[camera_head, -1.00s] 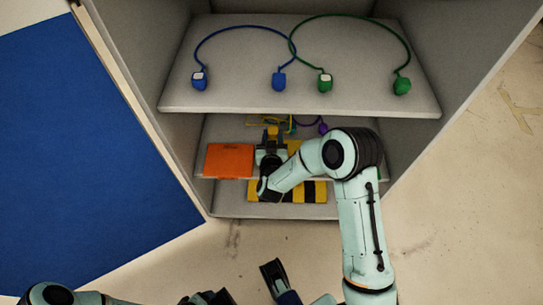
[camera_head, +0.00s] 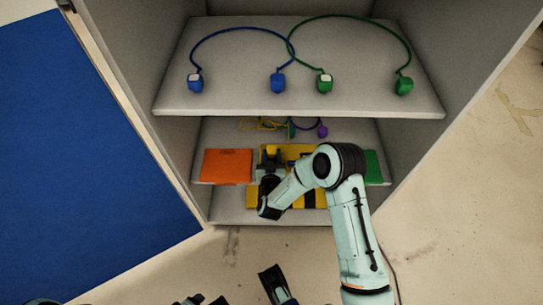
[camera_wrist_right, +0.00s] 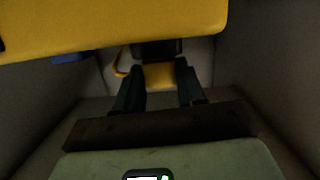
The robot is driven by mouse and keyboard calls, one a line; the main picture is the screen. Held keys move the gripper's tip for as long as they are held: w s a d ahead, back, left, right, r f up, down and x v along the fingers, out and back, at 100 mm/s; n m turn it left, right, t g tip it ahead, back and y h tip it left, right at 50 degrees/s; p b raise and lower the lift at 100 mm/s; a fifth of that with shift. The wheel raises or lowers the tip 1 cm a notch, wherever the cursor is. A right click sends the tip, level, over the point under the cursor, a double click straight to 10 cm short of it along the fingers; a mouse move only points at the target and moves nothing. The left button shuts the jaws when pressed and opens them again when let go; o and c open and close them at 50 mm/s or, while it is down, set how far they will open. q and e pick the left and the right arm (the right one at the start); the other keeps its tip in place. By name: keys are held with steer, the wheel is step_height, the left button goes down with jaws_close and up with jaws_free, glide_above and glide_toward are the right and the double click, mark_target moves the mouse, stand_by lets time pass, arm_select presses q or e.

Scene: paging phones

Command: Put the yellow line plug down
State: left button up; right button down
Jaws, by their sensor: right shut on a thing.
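The yellow line plug (camera_wrist_right: 160,75) is between the two dark fingers of my right gripper (camera_wrist_right: 160,84) in the right wrist view, with part of its yellow cord (camera_wrist_right: 121,66) beside it. In the head view my right gripper (camera_head: 270,154) is inside the middle shelf bay, left of a yellow block (camera_head: 300,150), and mostly hides the plug. The yellow cord (camera_head: 262,125) shows behind it. I cannot tell whether the plug touches a surface. Dark parts of my left gripper (camera_head: 274,284) show at the bottom edge; its jaw state is unclear.
An orange block (camera_head: 227,166) and a green block (camera_head: 374,167) stand at the middle shelf's front. A purple plug (camera_head: 323,131) lies behind. The upper shelf (camera_head: 300,105) overhangs and carries blue plugs (camera_head: 278,82) and green plugs (camera_head: 324,83) on cords. Cabinet walls close both sides.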

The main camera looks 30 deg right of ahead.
steer(key=shift+f, duration=0.2)
steer(key=c, duration=0.6)
jaws_free()
steer(key=shift+c, duration=0.2)
arm_select(q)
steer(key=shift+w+f, duration=0.1)
steer(key=shift+w, duration=0.05)
arm_select(e)
steer(key=shift+r, duration=0.1)
